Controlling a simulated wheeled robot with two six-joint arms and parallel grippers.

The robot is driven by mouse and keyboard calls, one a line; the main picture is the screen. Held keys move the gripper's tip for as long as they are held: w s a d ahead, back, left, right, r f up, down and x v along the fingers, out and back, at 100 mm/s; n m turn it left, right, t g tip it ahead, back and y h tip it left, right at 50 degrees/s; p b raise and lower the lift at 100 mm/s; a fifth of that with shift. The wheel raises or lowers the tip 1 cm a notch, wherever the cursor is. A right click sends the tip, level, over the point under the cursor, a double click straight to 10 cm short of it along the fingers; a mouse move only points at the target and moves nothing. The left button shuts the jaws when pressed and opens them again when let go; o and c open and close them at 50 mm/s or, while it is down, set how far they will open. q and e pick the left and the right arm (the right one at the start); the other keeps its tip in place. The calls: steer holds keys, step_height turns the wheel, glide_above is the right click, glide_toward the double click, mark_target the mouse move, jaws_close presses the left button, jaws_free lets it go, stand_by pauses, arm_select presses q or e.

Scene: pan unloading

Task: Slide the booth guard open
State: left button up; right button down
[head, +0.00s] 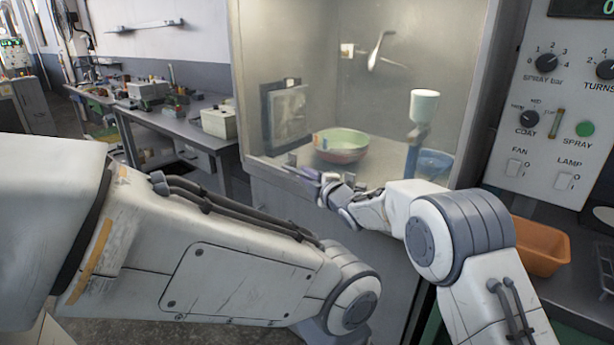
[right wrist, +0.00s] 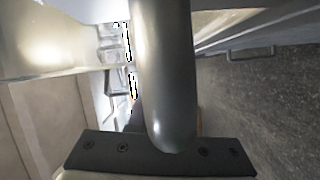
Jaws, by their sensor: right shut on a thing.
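The booth guard (head: 310,60) looks like a hazy clear pane across the front of the grey spray booth. Through it I see a green and red bowl (head: 341,146), a blue stand with a white cup (head: 424,106) and a pale fitting on the back wall. In the right wrist view a thick rounded grey bar (right wrist: 168,75) fills the middle. The exact grip is hard to make out. My left arm crosses the lower left; its gripper is out of view.
A control panel (head: 550,110) with knobs and switches stands right of the booth. An orange bin (head: 540,246) sits on a dark surface below it. A workbench (head: 175,118) with boxes runs along the left wall. My left forearm lies close below my right arm.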

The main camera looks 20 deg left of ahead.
stand_by(0.8)
step_height(320, 180, up, 22)
steer(key=p, duration=1.3)
steer(key=shift+f, duration=0.15)
step_height(320, 180, up, 23)
steer(key=p, duration=1.9)
glide_above(307, 94)
steer(key=s+d, duration=0.2)
steer(key=s, duration=0.3)
steer(key=shift+s, duration=0.15)
steer(key=c, duration=0.8)
jaws_free()
steer(key=shift+c, duration=0.2)
